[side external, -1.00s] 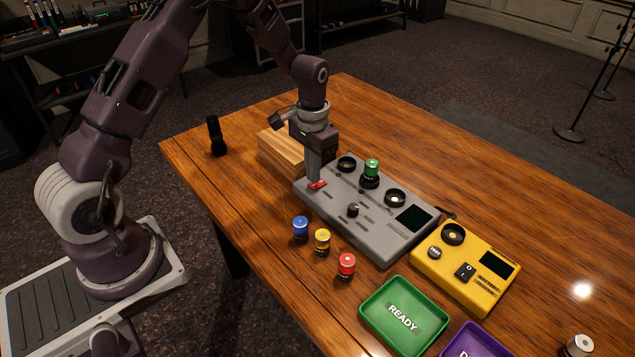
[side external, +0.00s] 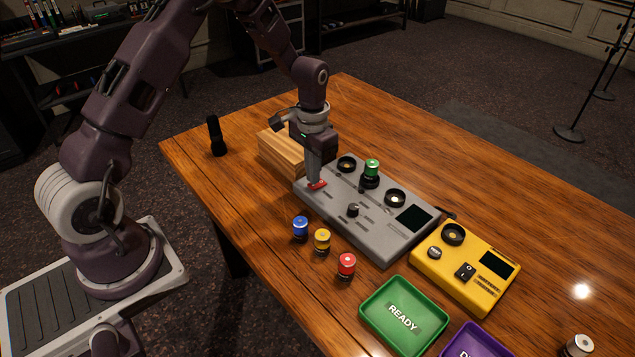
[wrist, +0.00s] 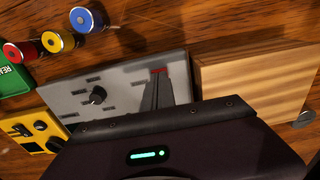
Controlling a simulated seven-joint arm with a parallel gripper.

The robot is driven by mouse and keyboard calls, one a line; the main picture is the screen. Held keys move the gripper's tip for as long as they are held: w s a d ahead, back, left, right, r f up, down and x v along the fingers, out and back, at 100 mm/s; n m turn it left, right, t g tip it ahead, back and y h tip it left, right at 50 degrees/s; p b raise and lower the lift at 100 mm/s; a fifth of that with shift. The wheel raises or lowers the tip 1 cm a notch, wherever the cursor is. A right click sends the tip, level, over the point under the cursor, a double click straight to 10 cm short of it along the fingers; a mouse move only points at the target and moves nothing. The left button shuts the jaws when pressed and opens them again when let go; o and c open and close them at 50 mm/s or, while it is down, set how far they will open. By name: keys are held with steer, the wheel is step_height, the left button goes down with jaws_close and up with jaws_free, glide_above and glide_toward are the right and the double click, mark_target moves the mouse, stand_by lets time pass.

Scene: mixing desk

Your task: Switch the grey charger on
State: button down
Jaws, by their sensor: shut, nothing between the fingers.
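The grey charger (side external: 375,229) lies on the wooden table, with a dark screen, a black knob (side external: 353,210) and several round wells on top. A green battery (side external: 372,168) stands in one well; the other wells look empty. A red switch (side external: 317,185) sits at the charger's left end; it also shows in the wrist view (wrist: 158,71). My gripper (side external: 314,181) is shut and empty, pointing down with its fingertips at the red switch. I cannot tell whether they touch it. The fingers partly hide the switch in both views.
Blue (side external: 300,227), yellow (side external: 322,239) and red (side external: 346,266) batteries stand before the charger. A yellow tester (side external: 452,284), green READY tray (side external: 376,334) and purple tray (side external: 478,342) lie to the right. A wooden block (side external: 281,151) is close behind my gripper. A black flashlight (side external: 215,136) stands at the left.

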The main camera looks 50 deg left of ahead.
steer(key=shift+f, duration=0.7)
stand_by(0.3)
steer(key=shift+r, duration=3.5)
steer(key=s+d+r+t, duration=0.25)
steer(key=s+r, duration=0.35)
steer(key=r, duration=0.3)
steer(key=s+d+r+t, duration=0.1)
steer(key=s+d+r, duration=0.3)
steer(key=s+r, duration=0.4)
steer(key=s+d+r+t, duration=0.1)
steer(key=s, duration=0.5)
steer(key=s+d+r+t, duration=0.1)
steer(key=s, duration=0.6)
steer(key=shift+d+r, duration=0.3)
steer(key=shift+d, duration=0.05)
